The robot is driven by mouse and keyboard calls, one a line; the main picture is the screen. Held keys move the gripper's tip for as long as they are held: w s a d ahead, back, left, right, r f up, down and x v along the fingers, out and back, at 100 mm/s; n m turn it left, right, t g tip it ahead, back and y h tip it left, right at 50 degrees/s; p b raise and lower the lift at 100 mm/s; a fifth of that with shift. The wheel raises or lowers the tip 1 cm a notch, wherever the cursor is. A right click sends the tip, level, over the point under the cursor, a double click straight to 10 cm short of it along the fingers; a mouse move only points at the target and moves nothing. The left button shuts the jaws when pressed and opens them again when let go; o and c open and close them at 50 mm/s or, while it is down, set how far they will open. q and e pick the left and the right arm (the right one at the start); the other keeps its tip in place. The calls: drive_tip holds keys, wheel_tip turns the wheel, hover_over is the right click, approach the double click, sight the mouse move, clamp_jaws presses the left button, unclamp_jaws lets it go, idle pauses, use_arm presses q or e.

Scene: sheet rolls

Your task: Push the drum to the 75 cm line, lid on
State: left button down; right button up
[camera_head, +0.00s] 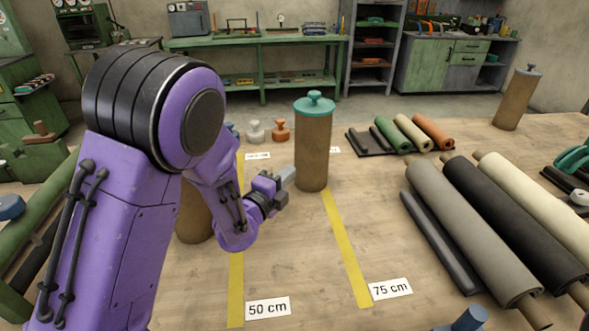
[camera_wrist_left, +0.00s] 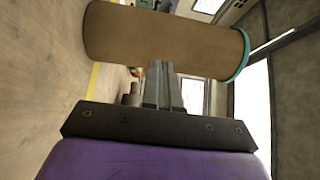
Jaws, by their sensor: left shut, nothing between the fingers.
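The drum (camera_head: 312,150) is a tall brown cylinder standing upright on the table, its teal knobbed lid (camera_head: 314,103) on top. It lies sideways across the left wrist view (camera_wrist_left: 160,35), with the lid's teal rim (camera_wrist_left: 246,48) at the right. Its base overlaps the far stretch of the yellow 75 cm line (camera_head: 345,245), hiding part of it. My left gripper (camera_head: 289,177) is shut and empty at the drum's lower left side; I cannot tell whether it touches. The 75 cm label (camera_head: 390,289) lies at the line's near end. My right gripper is out of view.
Another brown cylinder (camera_head: 193,220) stands partly behind my left arm, near the 50 cm line (camera_head: 236,275). A grey-lidded drum (camera_head: 518,98) stands far right. Large sheet rolls (camera_head: 463,235) fill the right side. Small knobbed lids (camera_head: 281,131) sit behind. Bare table lies between the lines.

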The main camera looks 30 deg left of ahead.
sight(302, 159)
use_arm(q)
drive_tip(key=w+p, duration=0.1)
drive_tip(key=w, duration=0.4)
drive_tip(key=shift+s+d, duration=0.1)
drive_tip(key=shift+w+f, duration=0.1)
drive_tip(key=shift+w, duration=0.2)
drive_tip(key=w+b, duration=0.1)
drive_tip(key=w, duration=0.4)
drive_tip(key=shift+w+d+b, duration=0.1)
drive_tip(key=shift+w+b, duration=0.05)
drive_tip(key=shift+b, duration=0.15)
